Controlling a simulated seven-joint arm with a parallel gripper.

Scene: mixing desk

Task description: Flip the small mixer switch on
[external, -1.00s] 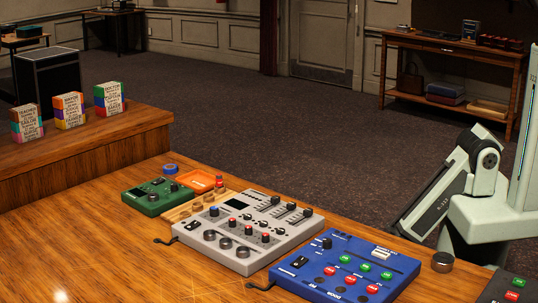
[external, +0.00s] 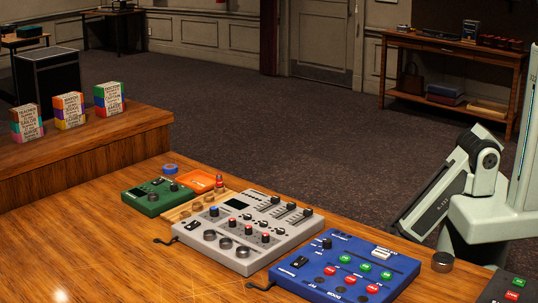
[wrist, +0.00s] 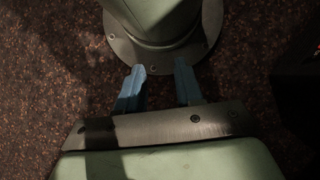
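The smallest mixer-like box on the desk is a green unit (external: 156,196) with a small dark screen and a few dark controls. It lies at the far left of the row in the external view. Its switch is too small for me to tell its position. My gripper (wrist: 158,67) shows in the wrist view with two blue fingers apart and nothing between them. It points down toward my own base, above the dark carpet, away from the mixers. In the external view my gripper's fingers cannot be made out.
A grey mixer (external: 263,214) with knobs and sliders and a blue unit (external: 325,285) with red and green buttons lie nearer. An orange tray (external: 200,181), blue tape roll (external: 171,169) and dark round knob (external: 442,262) also lie on the desk. Several boxes stand on the raised ledge (external: 140,122).

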